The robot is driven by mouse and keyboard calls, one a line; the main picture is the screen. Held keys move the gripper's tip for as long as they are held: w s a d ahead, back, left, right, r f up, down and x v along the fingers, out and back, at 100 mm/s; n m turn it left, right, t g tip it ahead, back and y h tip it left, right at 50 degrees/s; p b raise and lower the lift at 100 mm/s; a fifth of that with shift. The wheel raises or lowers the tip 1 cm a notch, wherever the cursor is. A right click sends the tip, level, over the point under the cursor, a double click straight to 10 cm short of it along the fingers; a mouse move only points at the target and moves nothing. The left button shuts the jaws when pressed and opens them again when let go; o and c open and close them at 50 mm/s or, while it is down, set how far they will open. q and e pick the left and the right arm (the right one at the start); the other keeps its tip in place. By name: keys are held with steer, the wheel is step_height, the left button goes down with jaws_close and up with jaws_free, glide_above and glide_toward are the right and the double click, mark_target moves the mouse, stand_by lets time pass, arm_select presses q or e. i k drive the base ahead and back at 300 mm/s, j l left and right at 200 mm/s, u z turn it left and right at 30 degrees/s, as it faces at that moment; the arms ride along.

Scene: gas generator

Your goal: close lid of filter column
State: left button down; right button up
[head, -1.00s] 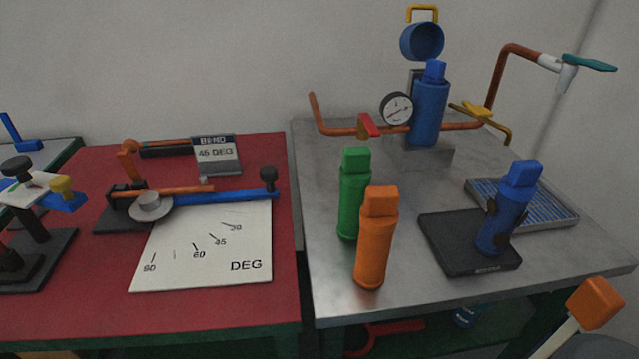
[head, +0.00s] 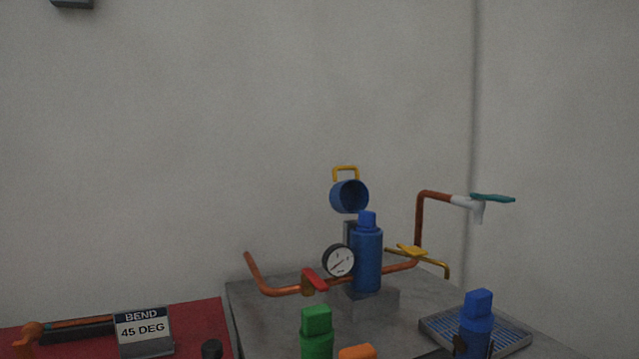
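The filter column is a blue upright cylinder (head: 367,262) on a metal block at the back of the grey bench. A lighter blue block-shaped top (head: 367,221) sticks up out of it. Its round blue lid (head: 349,196) stands raised open above and behind the column, with a yellow handle (head: 345,172) on top. Neither of my grippers shows in the head view.
A pressure gauge (head: 339,260) and copper pipe with a red valve handle (head: 315,280) sit left of the column. A yellow valve handle (head: 411,250) and a teal-handled tap (head: 492,198) are to its right. Green (head: 317,332), orange (head: 357,352) and blue (head: 477,325) bottles stand in front.

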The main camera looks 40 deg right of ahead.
mark_target(350, 197)
steer(key=j+z, duration=0.1)
steer(key=z, duration=0.3)
steer(key=j+z, duration=0.1)
steer(key=z, duration=0.3)
steer(key=i+j+z, duration=0.1)
steer(key=z, duration=0.3)
steer(key=j+z, duration=0.2)
steer(key=z, duration=0.2)
